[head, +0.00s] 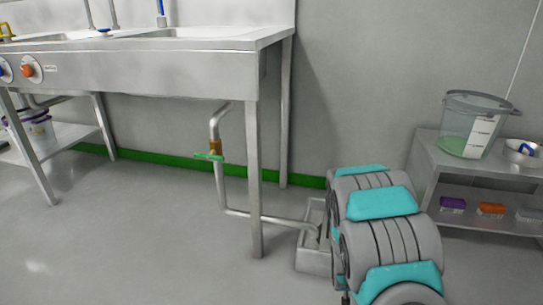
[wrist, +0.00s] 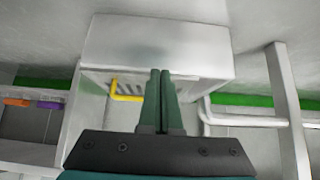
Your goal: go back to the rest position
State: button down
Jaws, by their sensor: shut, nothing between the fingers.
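My gripper (wrist: 160,72) shows in the wrist view as two dark green fingers side by side, shut with nothing between them. It points at a pale grey box (wrist: 155,42) with a slotted part and a yellow bent bar (wrist: 126,97) beside the fingers. I cannot tell whether the fingertips touch the box. In the head view my grey and turquoise arm fills the lower right, and my gripper is hidden behind it. A grey floor basin (head: 312,262) lies just left of my arm, partly covered by it.
A steel sink bench (head: 150,68) stands at left, its leg (head: 254,180) near my arm. A drain pipe (head: 219,180) with a green-handled valve runs to the basin. A shelf unit (head: 428,165) at right holds a clear bucket (head: 455,130). Floor at front left is clear.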

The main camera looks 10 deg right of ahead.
jog(key=s+a+r+g+p, duration=0.2)
jog(key=s+a+r+p, duration=0.15)
jog(key=r, duration=0.85)
jog(key=s+a+r+n+g+y+p, duration=0.1)
jog(key=s+a+r, duration=0.3)
jog(key=s+r, duration=0.5)
jog(key=s+a+r+n+g+y+p, duration=0.1)
jog(key=s+a+r+g+p, duration=0.3)
jog(key=s+r, duration=0.4)
jog(key=s+a+r+n+g+y+p, duration=0.1)
jog(key=s+a+r+n+g+p, duration=0.1)
jog(key=s+a+r, duration=0.3)
jog(key=s+r, duration=0.4)
jog(key=s, duration=0.7)
jog(key=shift+s+a+r+g+p, duration=0.15)
jog(key=shift+s+r+g+p, duration=0.05)
jog(key=shift+r+g+p, duration=0.15)
